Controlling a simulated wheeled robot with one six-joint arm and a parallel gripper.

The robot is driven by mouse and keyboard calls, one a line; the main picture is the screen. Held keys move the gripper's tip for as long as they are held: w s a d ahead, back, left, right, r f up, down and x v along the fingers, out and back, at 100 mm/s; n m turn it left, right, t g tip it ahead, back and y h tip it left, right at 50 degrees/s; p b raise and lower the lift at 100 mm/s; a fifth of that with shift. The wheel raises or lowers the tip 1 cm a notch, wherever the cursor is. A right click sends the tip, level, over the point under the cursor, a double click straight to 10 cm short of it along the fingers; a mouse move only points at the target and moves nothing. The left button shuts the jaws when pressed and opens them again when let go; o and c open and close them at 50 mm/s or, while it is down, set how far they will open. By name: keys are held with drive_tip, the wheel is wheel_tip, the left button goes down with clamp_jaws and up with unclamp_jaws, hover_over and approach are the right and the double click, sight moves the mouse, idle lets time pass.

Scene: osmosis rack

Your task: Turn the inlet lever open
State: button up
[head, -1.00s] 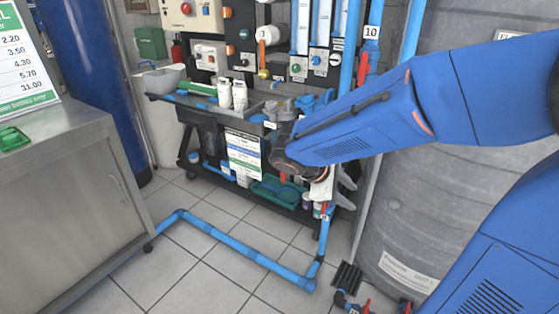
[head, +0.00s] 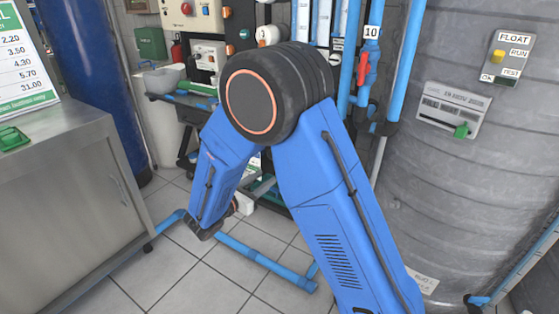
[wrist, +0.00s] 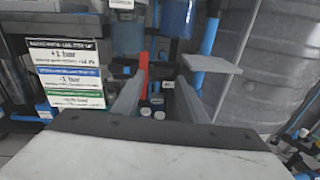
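A red lever-like bar (wrist: 143,68) stands upright in the wrist view, at the tip of the left finger. A blue pipe runs behind it. I cannot read a label naming it as the inlet lever, nor tell whether the finger touches it. My gripper (wrist: 160,92) is open, its two grey fingers apart with no object held between them. In the head view my folded arm covers the rack's lower middle and the gripper cannot be made out. Another red lever (head: 363,68) sits on a blue pipe below the tag 10.
A sign with pressure values (wrist: 68,72) hangs left of the fingers in the wrist view. A grey tank (head: 450,190) stands at the right. A steel cabinet (head: 70,200) is at the left. Blue floor pipe (head: 262,261) crosses the tiles.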

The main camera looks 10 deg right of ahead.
drive_tip(key=w+d+f+n+t, duration=0.1)
drive_tip(key=w+d, duration=0.8)
drive_tip(key=w, duration=0.4)
drive_tip(key=shift+w+f+t+y, duration=0.15)
drive_tip(key=shift+f+t+y, duration=0.05)
drive_tip(key=shift+t+y, duration=0.1)
drive_tip(key=shift+c, duration=0.6)
clamp_jaws()
